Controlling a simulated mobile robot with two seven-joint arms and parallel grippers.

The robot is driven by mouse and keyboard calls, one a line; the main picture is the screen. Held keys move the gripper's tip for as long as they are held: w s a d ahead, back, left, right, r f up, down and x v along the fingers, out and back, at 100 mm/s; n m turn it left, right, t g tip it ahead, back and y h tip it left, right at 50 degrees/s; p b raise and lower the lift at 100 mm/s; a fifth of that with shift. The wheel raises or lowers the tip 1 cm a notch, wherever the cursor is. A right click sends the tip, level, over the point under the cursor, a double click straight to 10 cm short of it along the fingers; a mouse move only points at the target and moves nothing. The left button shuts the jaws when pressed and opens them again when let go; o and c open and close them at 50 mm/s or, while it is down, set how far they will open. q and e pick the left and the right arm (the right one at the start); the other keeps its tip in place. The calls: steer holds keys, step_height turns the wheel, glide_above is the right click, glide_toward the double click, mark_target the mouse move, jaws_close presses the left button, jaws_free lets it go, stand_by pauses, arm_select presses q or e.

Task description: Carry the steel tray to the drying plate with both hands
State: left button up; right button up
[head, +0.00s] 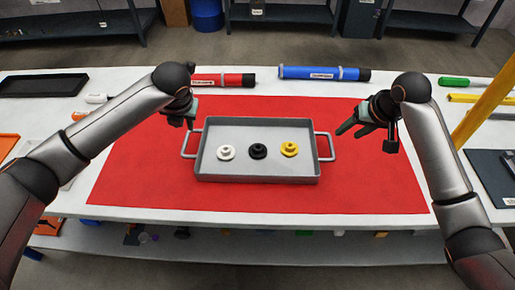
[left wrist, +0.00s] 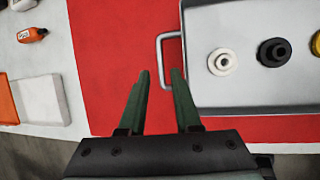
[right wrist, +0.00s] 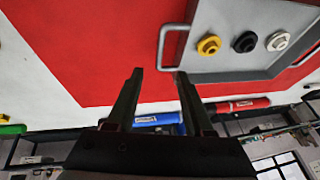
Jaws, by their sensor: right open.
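The steel tray (head: 258,173) lies on the red mat, with a looped handle at each end. It holds a white part (head: 226,152), a black part (head: 258,151) and a yellow part (head: 290,149). My left gripper (head: 187,120) is open above the left handle (left wrist: 161,48); in the left wrist view the handle lies just beyond the fingertips. My right gripper (head: 364,138) is open and apart from the right handle (right wrist: 162,46), to its right in the head view. Nothing is between either pair of fingers. I cannot tell which thing is the drying plate.
The red mat (head: 130,180) is clear around the tray. Behind it lie a red tube (head: 225,80) and a blue tube (head: 310,73). A black shallow tray (head: 42,86) is at the far left. A dark flat plate (head: 492,178) and a yellow post (head: 487,100) are at right.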

mark_target(187, 136)
arm_select(q)
steer(key=x, duration=1.2)
steer(key=shift+w+a+f, duration=0.1)
steer(key=shift+w+f, duration=0.05)
steer(key=shift+f, duration=0.05)
arm_select(e)
steer(key=x, duration=1.2)
steer(key=shift+w+a+f, duration=0.1)
steer(key=shift+w+f, duration=0.05)
steer(key=shift+f, duration=0.1)
arm_select(q)
steer(key=shift+c, duration=0.4)
arm_select(e)
steer(key=shift+c, duration=0.4)
arm_select(q)
jaws_close()
arm_select(e)
steer(key=c, duration=0.4)
jaws_close()
arm_select(q)
steer(key=shift+r, duration=0.1)
